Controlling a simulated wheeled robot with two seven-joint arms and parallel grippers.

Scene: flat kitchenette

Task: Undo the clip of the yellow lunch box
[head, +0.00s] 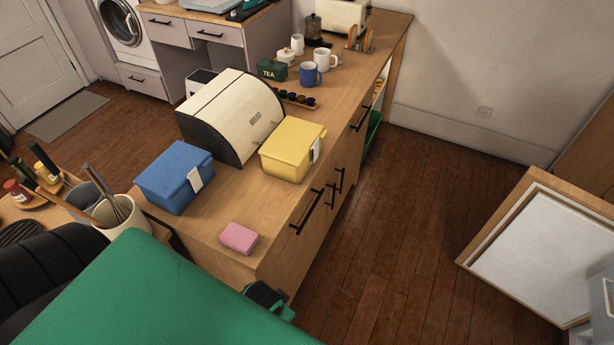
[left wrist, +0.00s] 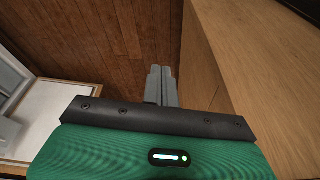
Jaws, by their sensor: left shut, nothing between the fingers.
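The yellow lunch box (head: 286,153) stands on the wooden counter, in front of the cream bread bin, with its lid down. Its white clip (head: 316,150) is on the side facing the counter's front edge; I cannot tell whether it is fastened. My left gripper (left wrist: 161,72) shows in the left wrist view, fingers together and empty, beside the wooden counter front. In the head view my green arm covers the bottom, and the fingertips are hidden. The lunch box is not in the left wrist view. My right gripper is not in view.
A blue lunch box (head: 170,184) with a white clip and a pink block (head: 239,238) are nearer on the counter (head: 215,215). The bread bin (head: 225,112) stands behind the yellow box. Dark handles (head: 306,212) stick out from the counter front.

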